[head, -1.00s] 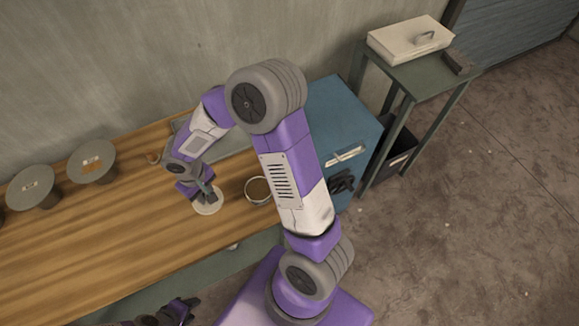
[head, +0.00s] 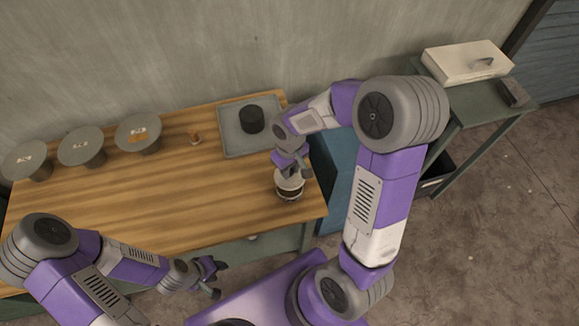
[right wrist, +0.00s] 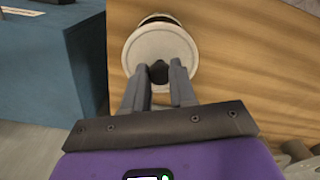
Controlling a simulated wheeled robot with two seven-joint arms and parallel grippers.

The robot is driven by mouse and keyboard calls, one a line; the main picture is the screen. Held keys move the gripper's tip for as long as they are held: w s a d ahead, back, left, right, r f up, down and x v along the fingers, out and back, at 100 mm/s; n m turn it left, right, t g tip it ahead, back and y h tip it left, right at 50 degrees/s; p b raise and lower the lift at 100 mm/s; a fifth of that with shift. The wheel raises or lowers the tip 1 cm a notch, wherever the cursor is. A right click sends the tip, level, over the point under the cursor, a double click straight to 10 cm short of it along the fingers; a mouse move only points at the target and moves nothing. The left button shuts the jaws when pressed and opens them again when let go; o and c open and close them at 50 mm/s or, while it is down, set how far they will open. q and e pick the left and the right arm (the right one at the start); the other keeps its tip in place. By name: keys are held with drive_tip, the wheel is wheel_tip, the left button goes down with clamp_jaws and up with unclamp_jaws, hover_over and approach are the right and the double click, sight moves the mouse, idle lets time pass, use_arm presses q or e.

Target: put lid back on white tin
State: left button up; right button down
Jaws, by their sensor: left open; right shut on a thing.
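The white tin (head: 289,195) stands near the right end of the wooden table. The round white lid (head: 283,182) is directly over it, roughly level. A dark band shows between lid and tin; I cannot tell if they touch. My right gripper (head: 292,171) is above the lid, shut on its dark knob. In the right wrist view the fingers (right wrist: 160,88) pinch the knob, and the lid (right wrist: 160,45) hides most of the tin, leaving a dark sliver beyond its far edge. My left gripper (head: 213,279) is open and empty, off the table's front edge.
A grey tray (head: 234,148) with a black round object (head: 252,119) lies at the back right. Several grey round-topped stands (head: 138,130) line the back left, with a small brown object (head: 195,137) beside them. A blue cabinet (head: 334,180) stands right of the table. The table's middle is clear.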

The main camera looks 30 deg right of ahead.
drive_tip(key=shift+f+b, duration=2.05)
drive_tip(key=shift+f, duration=0.65)
drive_tip(key=shift+f+b, duration=0.15)
drive_tip(key=shift+b, duration=0.15)
drive_tip(key=c, duration=0.8)
unclamp_jaws()
drive_tip(key=o, duration=0.4)
drive_tip(key=shift+o, duration=0.2)
